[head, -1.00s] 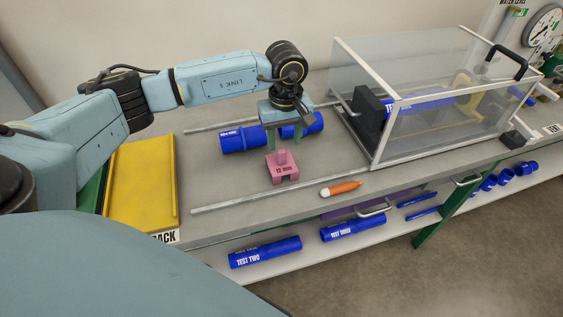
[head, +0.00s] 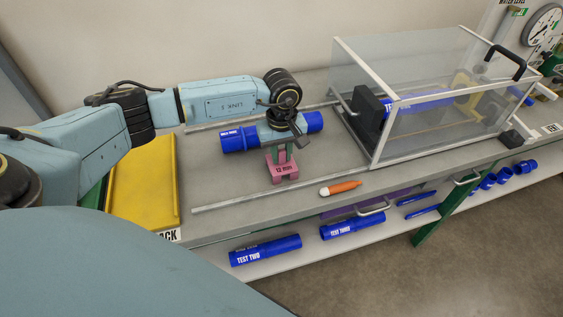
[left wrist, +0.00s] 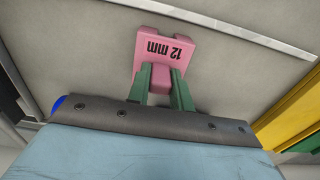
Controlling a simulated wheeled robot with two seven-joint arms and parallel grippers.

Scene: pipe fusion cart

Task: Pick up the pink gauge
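The pink gauge (head: 282,172), marked 12 mm, sits upright on the grey bench in front of a blue pipe. It also shows in the left wrist view (left wrist: 165,47), label upside down. My left gripper (head: 284,153) is above it, pointing down. In the left wrist view its two green fingers (left wrist: 161,80) stand close on both sides of the gauge's narrow post and look shut on it. The gauge base appears to rest on the bench. My right gripper is not in view.
The blue pipe (head: 238,139) lies right behind the gauge. A clear-walled box (head: 372,128) stands to the right. An orange marker (head: 343,187) lies nearer the front edge, and a yellow tray (head: 142,190) is at left. Blue pipes (head: 265,251) lie on the shelf below.

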